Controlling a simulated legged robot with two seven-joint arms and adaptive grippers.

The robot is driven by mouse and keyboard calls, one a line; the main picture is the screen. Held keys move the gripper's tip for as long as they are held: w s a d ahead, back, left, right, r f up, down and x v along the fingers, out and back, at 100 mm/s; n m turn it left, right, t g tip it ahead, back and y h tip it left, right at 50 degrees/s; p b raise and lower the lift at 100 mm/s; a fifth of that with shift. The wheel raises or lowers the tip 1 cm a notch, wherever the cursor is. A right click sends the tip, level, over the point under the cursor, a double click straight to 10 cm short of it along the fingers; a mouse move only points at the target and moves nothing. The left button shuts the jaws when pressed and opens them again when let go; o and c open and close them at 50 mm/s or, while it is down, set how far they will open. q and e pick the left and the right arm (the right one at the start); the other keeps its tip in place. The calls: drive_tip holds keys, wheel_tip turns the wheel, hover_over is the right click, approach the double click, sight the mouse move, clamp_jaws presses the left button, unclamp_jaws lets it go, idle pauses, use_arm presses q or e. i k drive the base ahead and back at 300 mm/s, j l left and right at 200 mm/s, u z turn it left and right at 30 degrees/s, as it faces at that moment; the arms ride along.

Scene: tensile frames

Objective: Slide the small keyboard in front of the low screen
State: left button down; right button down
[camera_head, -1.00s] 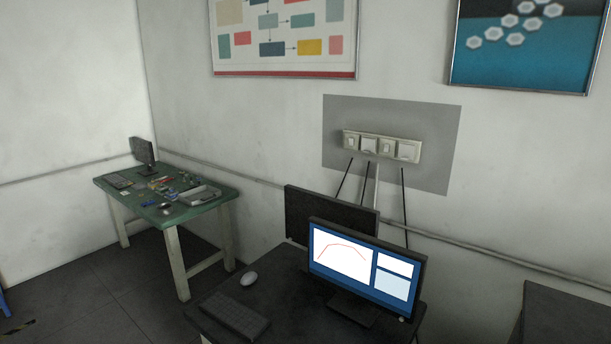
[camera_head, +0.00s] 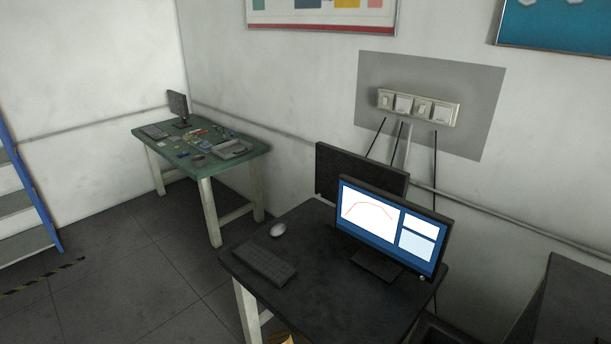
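A small dark keyboard (camera_head: 264,264) lies on the left part of the dark desk (camera_head: 330,300), near its left edge. The low screen (camera_head: 391,224) stands on the same desk, lit, with a red curve on white and blue panels. Its dark foot (camera_head: 377,265) rests on the desk. The keyboard lies to the left of the screen, apart from it. A bare stretch of desk lies between the keyboard and the screen's foot. Neither of my grippers is in view.
A white mouse (camera_head: 278,230) lies behind the keyboard. A second dark monitor (camera_head: 358,178) stands behind the lit one. A green table (camera_head: 165,148) with a keyboard, monitor and small parts stands further back. Blue-sided steps (camera_head: 30,180) stand at the left. The desk's front is clear.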

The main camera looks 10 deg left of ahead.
sight(274, 269)
drive_tip(key=z, duration=0.25)
drive_tip(key=i+j+z, duration=0.1)
drive_tip(key=j+z, duration=0.25)
drive_tip(key=i+j+z, duration=0.1)
drive_tip(key=j+z, duration=0.65)
drive_tip(key=l, duration=0.1)
